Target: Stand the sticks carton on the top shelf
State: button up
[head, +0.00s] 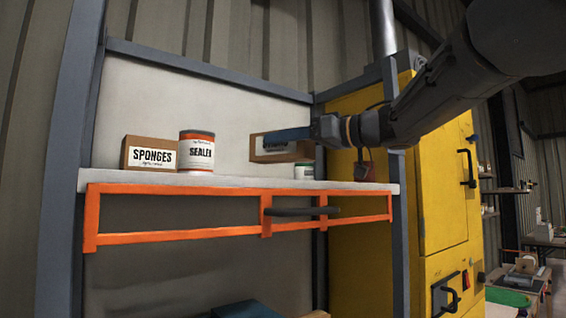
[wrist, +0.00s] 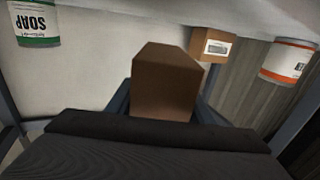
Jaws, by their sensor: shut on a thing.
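My gripper (head: 288,136) is shut on a brown carton (head: 270,156), which also shows between the jaws in the wrist view (wrist: 166,85). In the head view a bluish finger crosses the carton's white label, so its name cannot be read. The carton appears held a little above the top shelf (head: 240,186), near its right end. In the head view it looks wider than tall.
On the shelf, a sponges carton (head: 149,153) and a sealer can (head: 196,151) stand at left. A soap can (wrist: 34,24), also in the head view (head: 304,171), stands at right. Shelf between sealer and soap looks clear. A yellow cabinet (head: 440,190) stands right.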

aim_at(287, 162)
jog(key=shift+f+p, duration=0.3)
jog(key=shift+f, duration=1.9)
jog(key=shift+f, duration=0.15)
jog(key=o, duration=1.2)
jog(key=shift+d, duration=0.2)
jog(key=b+v, duration=0.3)
jog(key=v, duration=0.8)
jog(key=shift+s+d, duration=0.2)
jog(key=shift+s, duration=0.1)
